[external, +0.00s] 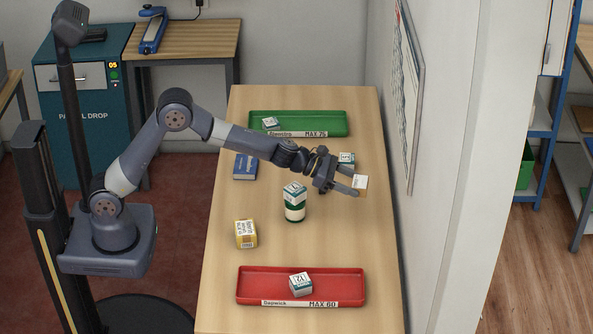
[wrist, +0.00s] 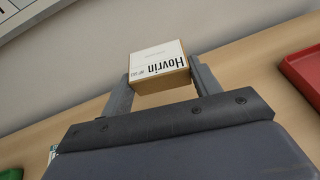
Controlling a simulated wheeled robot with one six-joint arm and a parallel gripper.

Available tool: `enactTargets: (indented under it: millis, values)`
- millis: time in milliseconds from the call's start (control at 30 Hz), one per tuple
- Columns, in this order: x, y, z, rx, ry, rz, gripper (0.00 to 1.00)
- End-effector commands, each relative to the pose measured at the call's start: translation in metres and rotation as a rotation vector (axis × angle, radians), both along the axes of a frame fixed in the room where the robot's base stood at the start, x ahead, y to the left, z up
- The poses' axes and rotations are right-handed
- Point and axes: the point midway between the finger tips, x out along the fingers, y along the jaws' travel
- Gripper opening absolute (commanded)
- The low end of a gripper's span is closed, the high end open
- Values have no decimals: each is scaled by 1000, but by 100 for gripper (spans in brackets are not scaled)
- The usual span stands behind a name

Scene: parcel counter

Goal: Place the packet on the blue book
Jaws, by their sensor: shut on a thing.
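My gripper (external: 351,184) is shut on a small tan packet (external: 360,182) with a white label, at the right side of the counter. In the wrist view the packet (wrist: 158,62) sits between the two finger ends, and its label reads "Hovrin". The packet appears to be held above the counter. The blue book (external: 245,166) lies flat near the counter's left edge, to the left of my gripper and under the arm's side. Nothing rests on the book. It is not seen in the wrist view.
A green tray (external: 335,124) at the back and a red tray (external: 250,285) at the front each hold a small box. A white-and-green box (external: 347,158) stands behind my gripper. A box sits on a green-and-white can (external: 295,213). A yellow box (external: 245,234) stands front left.

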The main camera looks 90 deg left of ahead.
Motion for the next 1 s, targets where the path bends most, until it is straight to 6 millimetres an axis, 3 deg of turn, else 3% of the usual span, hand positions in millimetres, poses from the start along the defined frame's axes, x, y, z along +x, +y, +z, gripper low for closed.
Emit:
enactTargets:
  millis: [33,200,500,633,800,1000]
  values:
    - [-14,31,3,0,-2,19,34]
    - [-65,104,12,1,-3,49,34]
    - [-178,196,18,2,-1,101,34]
    - [-231,219,17,0,-2,122,34]
    - [-292,234,13,1,-2,146,34]
    - [-333,236,9,0,-1,160,34]
